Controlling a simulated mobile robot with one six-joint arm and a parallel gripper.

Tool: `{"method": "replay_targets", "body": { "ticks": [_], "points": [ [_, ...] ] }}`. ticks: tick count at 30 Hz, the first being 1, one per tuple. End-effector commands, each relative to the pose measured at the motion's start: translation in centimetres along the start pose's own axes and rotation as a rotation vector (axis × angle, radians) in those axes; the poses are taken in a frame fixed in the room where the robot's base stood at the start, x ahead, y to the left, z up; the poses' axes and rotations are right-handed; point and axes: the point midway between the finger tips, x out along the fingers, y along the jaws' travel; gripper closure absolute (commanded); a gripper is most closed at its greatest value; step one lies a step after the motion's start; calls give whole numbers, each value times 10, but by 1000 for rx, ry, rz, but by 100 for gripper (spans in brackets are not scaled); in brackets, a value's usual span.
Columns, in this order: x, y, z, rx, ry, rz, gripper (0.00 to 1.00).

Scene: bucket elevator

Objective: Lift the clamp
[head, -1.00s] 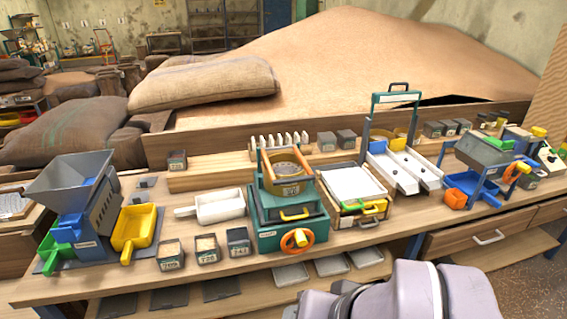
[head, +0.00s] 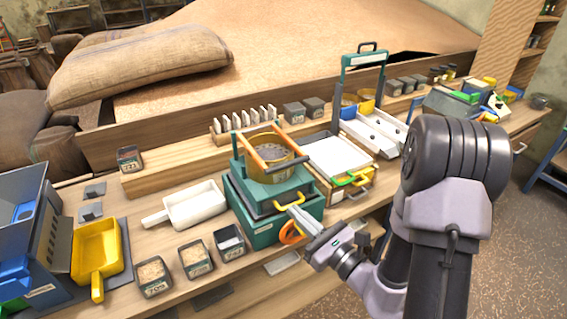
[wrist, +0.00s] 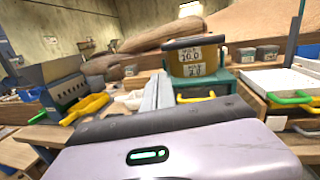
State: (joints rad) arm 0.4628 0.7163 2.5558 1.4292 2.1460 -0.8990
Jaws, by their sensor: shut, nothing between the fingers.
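A teal sieve machine (head: 262,222) stands on the bench in the middle of the head view, with a round yellow-rimmed sieve (head: 268,156) on top. What looks like the clamp, a frame with orange bars (head: 249,151) and teal ends, lies around the sieve's top. The machine has a yellow front handle (head: 290,203) and an orange handwheel (head: 291,234), partly covered by my gripper. My gripper (head: 293,211) is shut and empty, pointing at the machine's front, below the clamp. In the wrist view its fingers (wrist: 156,90) point toward the labelled sieve (wrist: 194,56); the clamp is hard to make out.
A white scoop (head: 194,206), small grain boxes (head: 153,276) and a yellow scoop (head: 97,252) stand left of the machine. A white tray unit (head: 340,158) with green and yellow handles is close on the right. A white rack (head: 245,123) stands behind.

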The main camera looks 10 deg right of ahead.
Motion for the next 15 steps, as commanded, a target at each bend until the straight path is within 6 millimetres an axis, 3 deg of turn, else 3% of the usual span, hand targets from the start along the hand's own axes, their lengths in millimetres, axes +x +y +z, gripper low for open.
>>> {"method": "replay_targets", "body": {
  "ticks": [3,5,15],
  "points": [
    [-12,-29,-26,30,29,-135,100],
    [-16,-36,-31,33,35,-167,100],
    [-16,-39,-33,34,37,-180,100]
  ]
}}
